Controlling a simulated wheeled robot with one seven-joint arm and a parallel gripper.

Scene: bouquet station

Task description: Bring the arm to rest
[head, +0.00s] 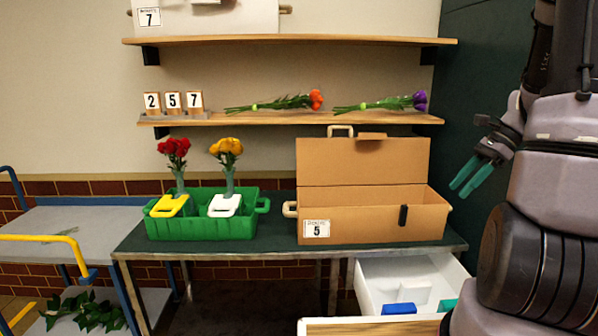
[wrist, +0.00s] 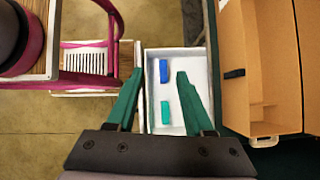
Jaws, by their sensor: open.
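My arm stands folded along the right side of the head view. My gripper (head: 464,188) is open and empty, with its teal fingers pointing down and left, to the right of the cardboard box and apart from it. In the wrist view my gripper (wrist: 156,75) shows two spread green fingers with nothing between them. An open white drawer (wrist: 151,63) appears beyond and below the fingers.
The table (head: 278,254) bears a green crate (head: 205,226) with two vases of flowers and an open cardboard box (head: 375,220). The white drawer (head: 365,287) stands open below, holding blue and teal items. Shelves (head: 290,119) hang above. A cart (head: 60,225) stands left.

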